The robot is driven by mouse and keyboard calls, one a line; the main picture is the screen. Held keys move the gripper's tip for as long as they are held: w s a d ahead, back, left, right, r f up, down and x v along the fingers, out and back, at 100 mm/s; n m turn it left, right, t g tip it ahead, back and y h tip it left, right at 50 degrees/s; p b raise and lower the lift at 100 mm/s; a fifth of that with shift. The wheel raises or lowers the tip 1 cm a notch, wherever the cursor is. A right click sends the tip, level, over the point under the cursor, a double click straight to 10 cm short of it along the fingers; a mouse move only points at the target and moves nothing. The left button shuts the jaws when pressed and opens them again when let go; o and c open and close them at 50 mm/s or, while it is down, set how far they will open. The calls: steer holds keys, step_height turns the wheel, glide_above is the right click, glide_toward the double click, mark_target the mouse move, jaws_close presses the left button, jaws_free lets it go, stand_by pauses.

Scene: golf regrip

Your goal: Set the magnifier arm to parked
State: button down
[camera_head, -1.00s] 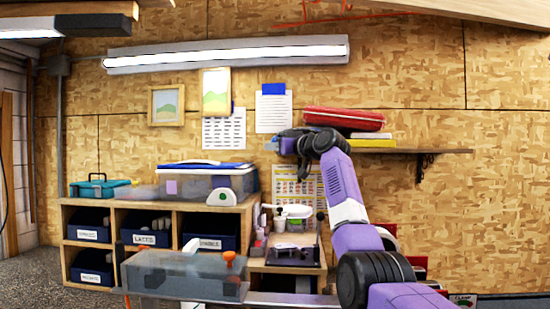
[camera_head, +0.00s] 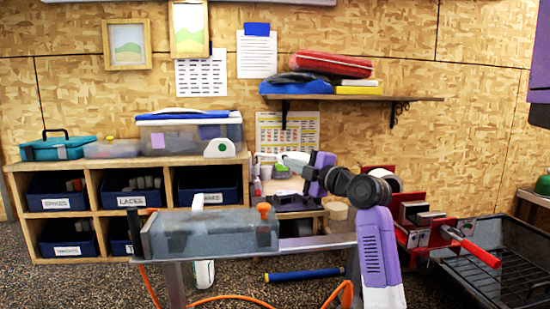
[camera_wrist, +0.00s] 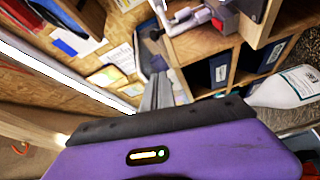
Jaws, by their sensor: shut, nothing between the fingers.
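The magnifier's white head (camera_head: 268,156) appears to show in the head view, above the small bench between the cubbies and the red rack. My gripper (camera_head: 290,161) overlaps it there and hides much of it and its arm. I cannot tell whether they touch. In the wrist view my gripper (camera_wrist: 160,78) has its grey fingers together, with nothing between them. A pale grey jointed fixture (camera_wrist: 185,20) lies beyond the fingertips; I cannot tell whether it is part of the magnifier arm.
A grey translucent bin (camera_head: 210,240) stands on a stand in front. Cubbies (camera_head: 95,190) with blue bins are at left. A wall shelf (camera_head: 410,98) carries a red case. A red rack (camera_head: 418,232) and black tray (camera_head: 510,265) are at right. A white bottle (camera_wrist: 285,88) shows in the wrist view.

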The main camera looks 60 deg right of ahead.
steer(key=p+x, duration=0.4)
steer(key=x, duration=0.6)
steer(key=shift+s+d+f+n+p, duration=0.15)
steer(key=shift+s+d+f+p, duration=0.1)
steer(key=shift+s+d, duration=0.4)
steer(key=shift+s+d+f+n+p, duration=0.15)
steer(key=shift+s+d+f, duration=0.1)
steer(key=shift+s+d, duration=0.4)
steer(key=shift+s+a, duration=0.15)
steer(key=shift+s, duration=0.05)
